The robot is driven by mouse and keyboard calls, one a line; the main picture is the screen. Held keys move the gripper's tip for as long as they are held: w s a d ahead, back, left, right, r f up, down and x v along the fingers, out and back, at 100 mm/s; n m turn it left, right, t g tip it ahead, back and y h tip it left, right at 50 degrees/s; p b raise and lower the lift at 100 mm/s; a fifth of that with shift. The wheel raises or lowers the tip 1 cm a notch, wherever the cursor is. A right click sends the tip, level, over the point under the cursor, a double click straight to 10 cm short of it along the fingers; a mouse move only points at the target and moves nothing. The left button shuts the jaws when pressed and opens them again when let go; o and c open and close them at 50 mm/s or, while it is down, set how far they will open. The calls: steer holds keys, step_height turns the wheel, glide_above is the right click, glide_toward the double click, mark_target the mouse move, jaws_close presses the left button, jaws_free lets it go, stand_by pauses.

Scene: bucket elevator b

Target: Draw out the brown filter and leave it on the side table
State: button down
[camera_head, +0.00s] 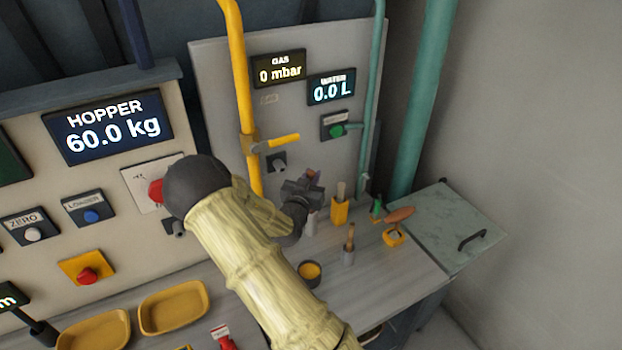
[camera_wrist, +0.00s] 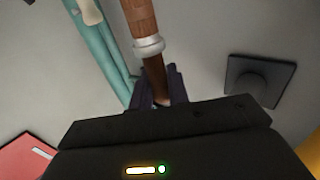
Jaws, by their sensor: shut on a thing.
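In the head view my gripper (camera_head: 312,190) is above the grey bench, in front of the grey gauge panel. In the wrist view its fingers (camera_wrist: 155,88) are shut on a brown rod-like piece (camera_wrist: 155,80) with a silver collar (camera_wrist: 148,46) and a thicker wood-brown part (camera_wrist: 140,16). I cannot tell whether this piece is the brown filter. My arm and gripper hide part of the bench. The grey bench top (camera_head: 385,270) holds small items; a pale green marbled top (camera_head: 450,225) with a black handle adjoins it on the right. I cannot tell which is the side table.
On the bench stand a yellow holder (camera_head: 340,211), a grey cup with a brown-handled tool (camera_head: 348,255), a yellow-rimmed pot (camera_head: 310,273) and a brown oval piece (camera_head: 400,214) on a yellow stand (camera_head: 393,238). A yellow pipe (camera_head: 240,90) rises behind. The marbled top is mostly clear.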

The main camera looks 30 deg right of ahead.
steer(key=shift+r+p, duration=1.15)
steer(key=shift+r, duration=1.15)
steer(key=shift+r+p, duration=1)
steer(key=shift+r, duration=1)
